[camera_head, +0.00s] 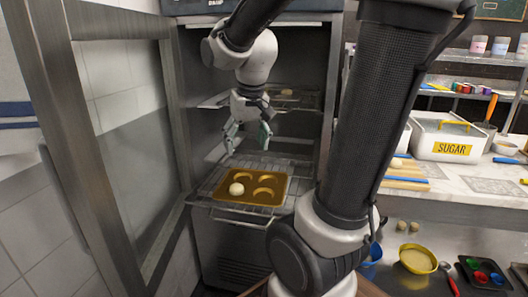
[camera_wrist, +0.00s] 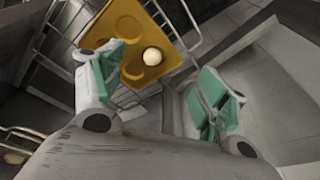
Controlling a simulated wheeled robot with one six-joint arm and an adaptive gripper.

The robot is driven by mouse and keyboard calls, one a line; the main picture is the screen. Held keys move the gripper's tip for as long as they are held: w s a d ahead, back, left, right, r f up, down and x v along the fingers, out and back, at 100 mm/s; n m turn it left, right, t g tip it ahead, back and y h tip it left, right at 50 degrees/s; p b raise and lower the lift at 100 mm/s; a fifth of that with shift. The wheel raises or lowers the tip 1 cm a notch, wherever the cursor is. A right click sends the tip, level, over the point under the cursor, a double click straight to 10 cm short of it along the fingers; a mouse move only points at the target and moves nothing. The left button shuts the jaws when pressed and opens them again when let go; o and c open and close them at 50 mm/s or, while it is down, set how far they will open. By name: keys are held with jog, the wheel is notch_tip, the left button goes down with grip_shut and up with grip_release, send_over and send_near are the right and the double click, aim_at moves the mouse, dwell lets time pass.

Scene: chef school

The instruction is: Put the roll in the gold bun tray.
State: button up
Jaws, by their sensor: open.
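The gold bun tray (camera_head: 262,198) rests on a wire rack pulled out of the open oven, with several round hollows. A pale roll (camera_head: 236,189) sits in the tray at its left front, in or on a hollow; I cannot tell how deep. My gripper (camera_head: 248,143) hangs above the back part of the tray, fingers apart and empty. In the wrist view, the tray (camera_wrist: 130,25) and the roll (camera_wrist: 152,56) lie beyond and between my open green-padded fingers (camera_wrist: 165,85), well apart from them.
The oven door (camera_head: 70,130) stands open on the left. Another oven rack (camera_head: 290,97) with a pale piece is behind my gripper. On the right, a counter (camera_head: 470,185) holds a sugar bin (camera_head: 450,137). A yellow bowl (camera_head: 418,260) and more pale rolls (camera_head: 402,225) are below it.

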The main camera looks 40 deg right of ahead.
jog(key=s+a+r+n+t, duration=0.1)
jog(key=s+a+r+n, duration=0.1)
jog(key=s, duration=1)
jog(key=shift+s+r+n+t, duration=0.2)
jog(key=shift+n+t, duration=0.1)
jog(key=shift+n, duration=0.2)
